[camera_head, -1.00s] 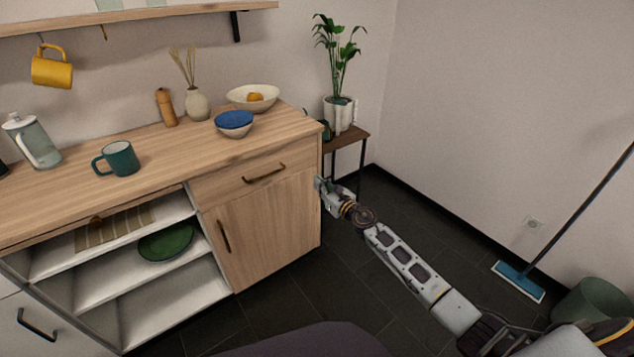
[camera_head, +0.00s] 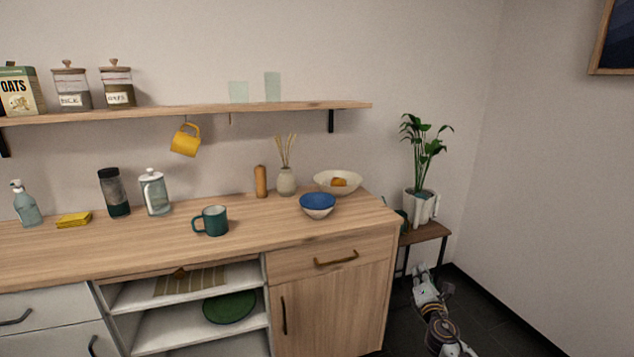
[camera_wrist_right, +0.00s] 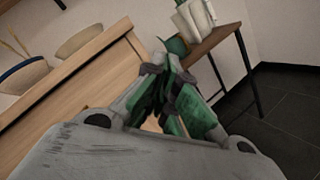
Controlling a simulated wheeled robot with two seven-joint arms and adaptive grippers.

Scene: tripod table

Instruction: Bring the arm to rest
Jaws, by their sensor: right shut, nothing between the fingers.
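My right gripper (camera_head: 424,275) shows low at the right in the head view, beside the right end of the wooden cabinet and in front of the small plant table. It is shut and empty. In the right wrist view its green and grey fingers (camera_wrist_right: 172,95) are together, with the counter's edge to their left and the plant table's legs behind. My left gripper is in neither view.
The wooden counter (camera_head: 240,239) holds a teal mug (camera_head: 212,221), a blue bowl (camera_head: 318,204) and a cream bowl (camera_head: 330,184). The open shelves hold a green plate (camera_head: 230,306). A plant pot (camera_head: 421,204) stands on the small table (camera_head: 425,234). Dark floor lies to the right.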

